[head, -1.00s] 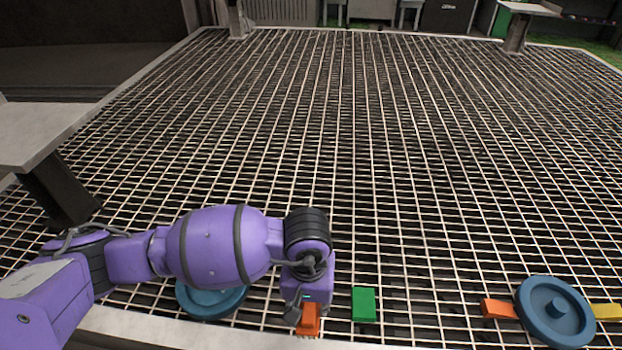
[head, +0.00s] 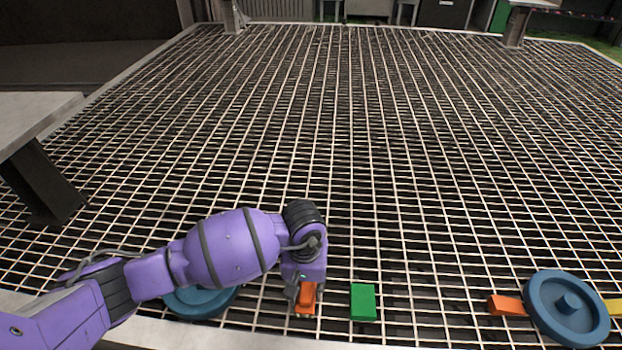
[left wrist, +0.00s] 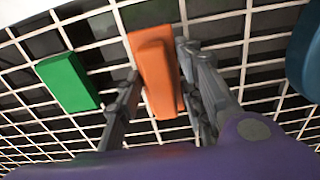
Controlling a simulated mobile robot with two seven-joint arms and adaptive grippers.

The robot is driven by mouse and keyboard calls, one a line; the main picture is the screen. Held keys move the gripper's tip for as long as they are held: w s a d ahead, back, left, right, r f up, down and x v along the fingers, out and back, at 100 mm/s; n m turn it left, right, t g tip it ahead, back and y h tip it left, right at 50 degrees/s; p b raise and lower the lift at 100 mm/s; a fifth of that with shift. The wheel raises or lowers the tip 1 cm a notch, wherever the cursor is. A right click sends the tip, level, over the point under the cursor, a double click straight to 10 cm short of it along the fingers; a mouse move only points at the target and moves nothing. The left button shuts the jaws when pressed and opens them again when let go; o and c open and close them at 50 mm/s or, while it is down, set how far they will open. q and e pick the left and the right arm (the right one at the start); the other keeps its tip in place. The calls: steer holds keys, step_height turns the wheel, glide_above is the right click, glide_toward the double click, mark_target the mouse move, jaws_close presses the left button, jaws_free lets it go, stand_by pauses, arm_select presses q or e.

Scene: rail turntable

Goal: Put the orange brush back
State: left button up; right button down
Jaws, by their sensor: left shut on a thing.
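The orange brush (head: 305,300) looks like a small orange block at the lower middle of the head view. My left gripper (head: 304,306) is shut on it, coming down from above. In the left wrist view the brush (left wrist: 155,70) lies between the two grey fingers (left wrist: 160,100). I cannot tell whether it touches the grating. A green block (head: 363,302) lies just right of the gripper; it also shows in the left wrist view (left wrist: 68,82). My right gripper is not in view.
A blue disc (head: 195,305) is partly hidden under my left arm. Another blue disc (head: 567,308) stands at the lower right, with an orange block (head: 507,305) and a yellow piece (head: 614,309) beside it. The grating beyond is clear. A grey table (head: 35,112) stands at left.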

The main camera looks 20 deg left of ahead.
mark_target(306, 285)
arm_select(q)
steer(key=shift+w+r, duration=0.1)
steer(key=o, duration=1)
steer(key=shift+r, duration=0.35)
step_height(306, 285, up, 12)
steer(key=p, duration=0.3)
steer(key=shift+f, duration=0.25)
